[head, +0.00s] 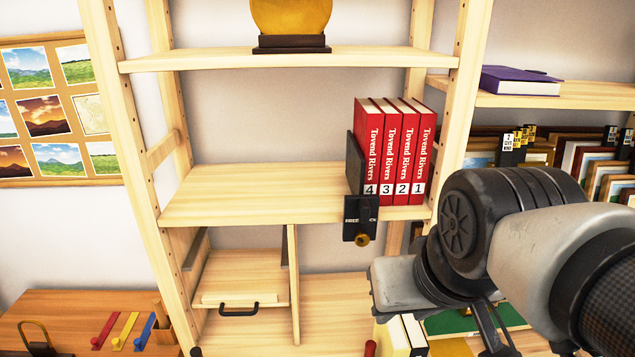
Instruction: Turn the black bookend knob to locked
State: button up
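The black bookend (355,163) stands upright against the left side of a row of red books (395,150) on the middle shelf. Its black front plate (360,212) hangs over the shelf's front edge and carries small white lettering, partly readable as "FREE" on the left. A brass-coloured knob (362,239) sticks out at the plate's lower end; its exact setting is too small to tell. My gripper (492,335) is at the lower right, below and to the right of the knob and apart from it. Its dark finger parts are partly cut off by the frame's bottom edge.
The middle shelf (250,195) is bare left of the bookend. A trophy-like object (290,25) stands on the shelf above. A purple book (520,80) lies on the right shelf, over a row of framed prints (590,165). Below are a black-handled drawer (240,300) and upright books (400,335).

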aim_at(362, 239)
jog(key=k+j+z, duration=0.1)
jog(key=j+z, duration=0.3)
jog(key=k+j+z, duration=0.15)
jog(key=z, duration=0.2)
jog(key=k+j+z, duration=0.2)
jog(key=z, duration=0.2)
jog(key=j, duration=0.1)
